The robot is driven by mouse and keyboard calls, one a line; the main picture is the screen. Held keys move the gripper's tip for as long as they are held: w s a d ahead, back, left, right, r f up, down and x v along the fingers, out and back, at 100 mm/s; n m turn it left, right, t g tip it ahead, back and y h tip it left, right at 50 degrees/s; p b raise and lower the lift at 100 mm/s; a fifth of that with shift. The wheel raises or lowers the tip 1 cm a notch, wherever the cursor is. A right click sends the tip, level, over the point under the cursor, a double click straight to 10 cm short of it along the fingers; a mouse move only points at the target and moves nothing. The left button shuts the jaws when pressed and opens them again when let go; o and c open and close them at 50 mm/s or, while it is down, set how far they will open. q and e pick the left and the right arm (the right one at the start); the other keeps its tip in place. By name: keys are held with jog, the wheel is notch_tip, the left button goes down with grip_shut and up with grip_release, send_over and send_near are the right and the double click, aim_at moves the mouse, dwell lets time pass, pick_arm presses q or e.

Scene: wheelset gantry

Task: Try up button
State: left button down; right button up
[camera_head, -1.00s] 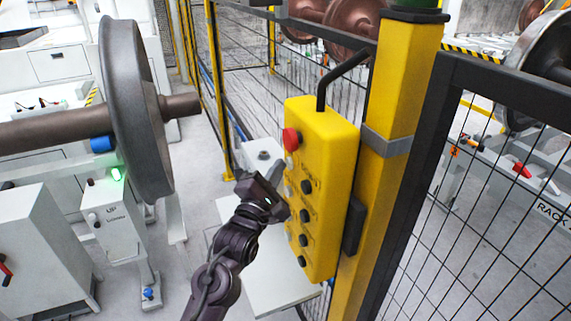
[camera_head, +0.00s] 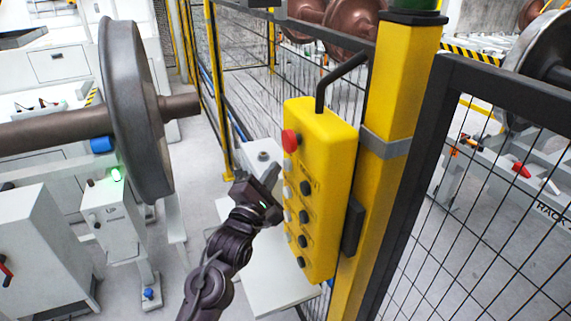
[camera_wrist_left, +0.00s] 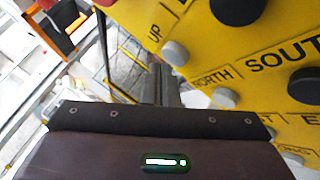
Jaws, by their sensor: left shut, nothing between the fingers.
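A yellow control pendant (camera_head: 325,170) hangs on the yellow post, with a red button (camera_head: 291,140) at its top and pale grey and black buttons below. In the left wrist view, a grey button (camera_wrist_left: 174,52) sits beside the "UP" label (camera_wrist_left: 153,33). Another grey button (camera_wrist_left: 225,98) is by "NORTH", and a black button (camera_wrist_left: 305,85) is by "SOUTH". My left gripper (camera_head: 268,203) is shut and empty, just left of the button face and apart from it. My right gripper is not in view.
The yellow post (camera_head: 385,150) and a black mesh fence (camera_head: 470,230) stand to the right. Grey floor shows between the wheelset and the pendant.

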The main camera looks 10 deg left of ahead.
pick_arm(q)
jog(key=shift+s+a, duration=0.15)
jog(key=shift+a, duration=0.05)
jog(key=shift+a, duration=0.1)
jog(key=s+a, duration=0.1)
jog(key=a, duration=0.1)
jog(key=s+a+p, duration=0.1)
jog(key=a, duration=0.1)
jog(key=shift+s, duration=0.4)
